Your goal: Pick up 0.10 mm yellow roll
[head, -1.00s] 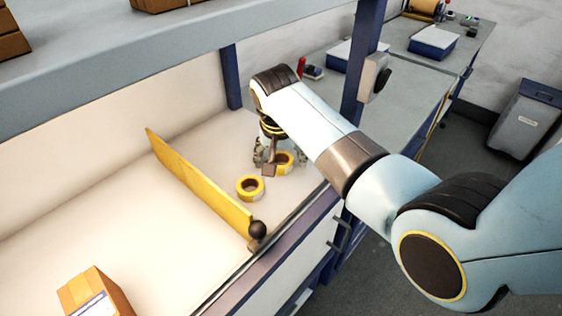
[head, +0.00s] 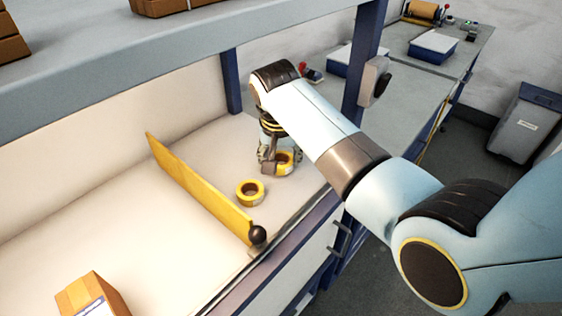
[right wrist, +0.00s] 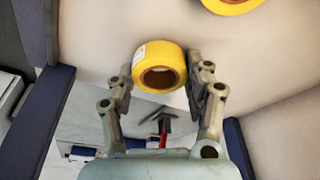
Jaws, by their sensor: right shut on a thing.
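A yellow roll (head: 285,160) with a brown core is held between the fingers of my right gripper (head: 272,160), at the far end of the white shelf. In the right wrist view the same roll (right wrist: 154,57) sits between the two grey fingers of the gripper (right wrist: 163,84), with a white label on its left side. A second yellow roll (head: 250,190) lies flat on the shelf in front, and its edge shows in the right wrist view (right wrist: 232,3). The thickness print on either roll is too small to read. My left gripper is not in view.
A yellow divider (head: 200,187) with a dark ball end (head: 257,234) stands left of the rolls. A cardboard box (head: 92,296) sits at the lower left. A blue post (head: 232,80) rises behind the gripper, and an upper shelf (head: 180,42) runs overhead.

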